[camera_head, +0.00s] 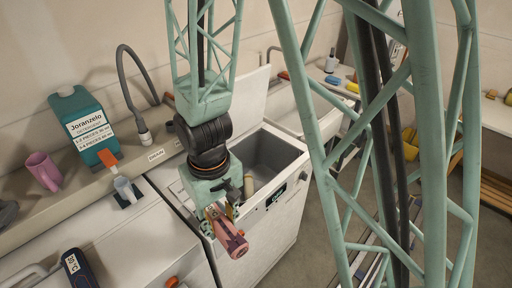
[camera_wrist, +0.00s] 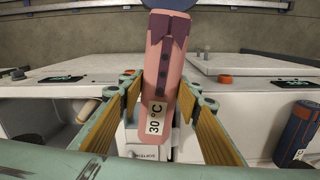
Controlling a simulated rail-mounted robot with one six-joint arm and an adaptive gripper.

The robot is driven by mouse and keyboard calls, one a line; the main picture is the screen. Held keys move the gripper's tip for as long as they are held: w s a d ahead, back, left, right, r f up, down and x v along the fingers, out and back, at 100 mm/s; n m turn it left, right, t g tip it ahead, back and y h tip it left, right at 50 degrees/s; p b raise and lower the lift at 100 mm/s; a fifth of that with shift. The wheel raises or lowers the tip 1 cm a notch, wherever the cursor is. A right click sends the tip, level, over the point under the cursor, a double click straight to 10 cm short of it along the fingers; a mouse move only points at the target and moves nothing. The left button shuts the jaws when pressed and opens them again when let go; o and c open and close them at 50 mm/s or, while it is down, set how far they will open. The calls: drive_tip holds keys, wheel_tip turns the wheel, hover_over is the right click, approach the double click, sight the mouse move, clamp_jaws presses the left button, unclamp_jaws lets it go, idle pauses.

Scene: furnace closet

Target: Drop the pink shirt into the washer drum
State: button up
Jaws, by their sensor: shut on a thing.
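The pink shirt (camera_head: 234,240) is a rolled bundle with a dark collar and buttons; in the wrist view (camera_wrist: 164,65) it carries a "30 °C" tag. My gripper (camera_head: 220,218) is shut on it, with a yellow-padded finger on each side in the wrist view (camera_wrist: 160,95). The shirt hangs tilted in front of the open white washer. The washer drum (camera_head: 275,158) is a grey open cavity behind and to the right of my gripper, its lid (camera_head: 240,98) raised. My gripper hides part of the drum's near left side.
A dark blue roll (camera_head: 78,270) tagged "20 °C" lies at the lower left. A teal detergent jug (camera_head: 85,122), pink mug (camera_head: 43,170) and grey drain hose (camera_head: 128,85) stand along the back ledge. A pale cylindrical thing (camera_head: 249,186) shows near the drum's left side.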

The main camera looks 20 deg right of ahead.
drive_tip(key=w+d+f+b, duration=0.1)
drive_tip(key=w+f, duration=0.1)
drive_tip(key=w, duration=0.4)
drive_tip(key=w+d+f+m+b, duration=0.1)
drive_tip(key=w+d+f+b, duration=0.1)
drive_tip(key=w, duration=0.3)
drive_tip(key=w+d+f+m+b, duration=0.1)
drive_tip(key=w+d+f, duration=0.1)
drive_tip(key=w, duration=0.4)
drive_tip(key=shift+w+b, duration=0.35)
drive_tip(key=shift+b, duration=0.05)
drive_tip(key=w+d+f+m+b, duration=0.1)
drive_tip(key=w+d+f+b, duration=0.1)
drive_tip(key=w+d, duration=0.3)
drive_tip(key=w+d+f+m+b, duration=0.1)
drive_tip(key=w+d+f+b, duration=0.1)
drive_tip(key=w+d, duration=0.3)
drive_tip(key=w, duration=0.4)
drive_tip(key=shift+w+d+f, duration=0.3)
drive_tip(key=shift+w+f, duration=0.1)
drive_tip(key=shift+w+d, duration=0.1)
